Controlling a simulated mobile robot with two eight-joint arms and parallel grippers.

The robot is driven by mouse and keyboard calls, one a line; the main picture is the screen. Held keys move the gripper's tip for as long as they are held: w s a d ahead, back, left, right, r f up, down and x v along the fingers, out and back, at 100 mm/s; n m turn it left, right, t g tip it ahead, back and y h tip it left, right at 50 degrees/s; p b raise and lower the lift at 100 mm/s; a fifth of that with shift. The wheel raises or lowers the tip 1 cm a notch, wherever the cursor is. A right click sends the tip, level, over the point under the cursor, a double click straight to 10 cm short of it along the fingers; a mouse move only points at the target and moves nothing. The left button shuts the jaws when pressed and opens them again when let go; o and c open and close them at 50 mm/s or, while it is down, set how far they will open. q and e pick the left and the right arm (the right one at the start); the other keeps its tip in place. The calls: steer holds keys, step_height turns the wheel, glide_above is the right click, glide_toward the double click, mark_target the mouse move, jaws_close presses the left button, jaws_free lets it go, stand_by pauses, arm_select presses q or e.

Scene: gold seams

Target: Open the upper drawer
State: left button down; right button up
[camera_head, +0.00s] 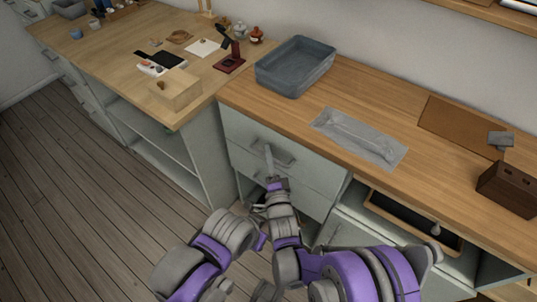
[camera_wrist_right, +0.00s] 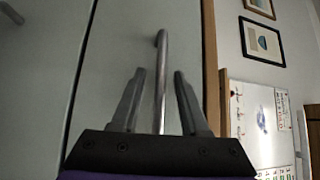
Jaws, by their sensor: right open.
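The upper drawer (camera_head: 242,131) is the top grey-green front under the wooden counter, and it looks shut. Its bar handle (camera_head: 284,160) is partly hidden by my right gripper (camera_head: 269,160), which is at the handle. In the right wrist view the handle (camera_wrist_right: 161,75) runs upright between the two open fingers of the right gripper (camera_wrist_right: 160,88). A gap shows on each side of the bar, and nothing is gripped. The drawer front (camera_wrist_right: 130,35) fills the view behind. My left arm is low in the head view; its gripper's jaws cannot be made out.
A second drawer front (camera_head: 313,200) sits below the upper one. An open shelf unit (camera_head: 150,150) is to the left. The plank floor (camera_head: 80,200) is clear.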

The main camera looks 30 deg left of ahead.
steer(key=shift+c, duration=0.2)
jaws_close()
stand_by(1.1)
